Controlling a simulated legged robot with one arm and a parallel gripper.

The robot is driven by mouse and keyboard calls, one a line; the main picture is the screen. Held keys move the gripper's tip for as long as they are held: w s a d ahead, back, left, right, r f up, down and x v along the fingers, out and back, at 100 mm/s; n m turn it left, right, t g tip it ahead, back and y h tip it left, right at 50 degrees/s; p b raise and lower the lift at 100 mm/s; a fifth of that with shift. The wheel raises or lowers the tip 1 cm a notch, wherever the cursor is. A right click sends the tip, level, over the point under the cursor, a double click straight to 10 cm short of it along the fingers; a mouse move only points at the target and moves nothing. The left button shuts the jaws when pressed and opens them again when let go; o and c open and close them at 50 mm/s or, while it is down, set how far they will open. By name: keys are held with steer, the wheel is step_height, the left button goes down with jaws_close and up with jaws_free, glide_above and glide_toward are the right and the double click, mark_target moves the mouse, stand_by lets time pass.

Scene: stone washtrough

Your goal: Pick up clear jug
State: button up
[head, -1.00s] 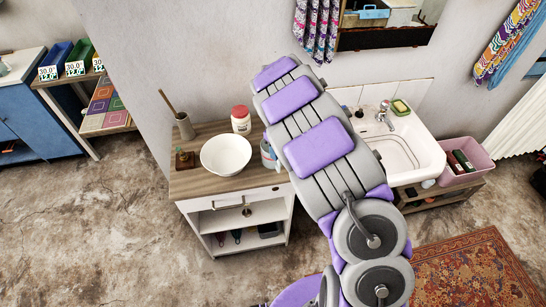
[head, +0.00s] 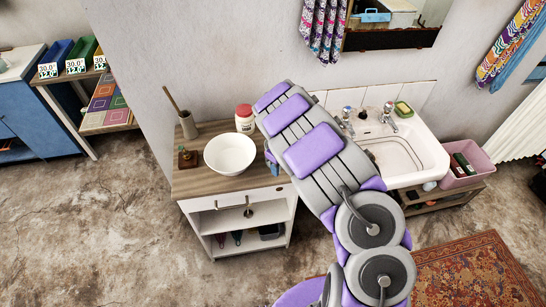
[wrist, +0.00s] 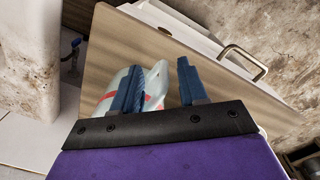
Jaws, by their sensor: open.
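A pale, see-through vessel with red marks, apparently the clear jug (wrist: 155,88), shows in the wrist view at and between my gripper's fingers. It stands over the wood-grain counter top (wrist: 200,75). My gripper (wrist: 158,66) is open, with its two blue fingers apart. The left finger overlaps the jug in the picture, and a gap shows between the jug and the right finger. Contact cannot be told. The jug's lower part is hidden by the fingers and gripper body. In the head view my arm hides most of that spot, right of the white bowl (head: 230,154).
The cabinet also bears a red-lidded jar (head: 244,118), a brush holder (head: 188,126) and a small brown bottle (head: 187,157). A white sink (head: 395,152) stands to the right, with a pink tub (head: 470,165) beyond it. A cabinet handle (wrist: 245,62) juts out in the wrist view.

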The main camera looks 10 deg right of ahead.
steer(key=shift+d, duration=1.25)
steer(key=c, duration=0.5)
steer(key=shift+a, duration=0.3)
jaws_close()
steer(key=shift+s+a, duration=0.1)
steer(key=shift+a, duration=0.55)
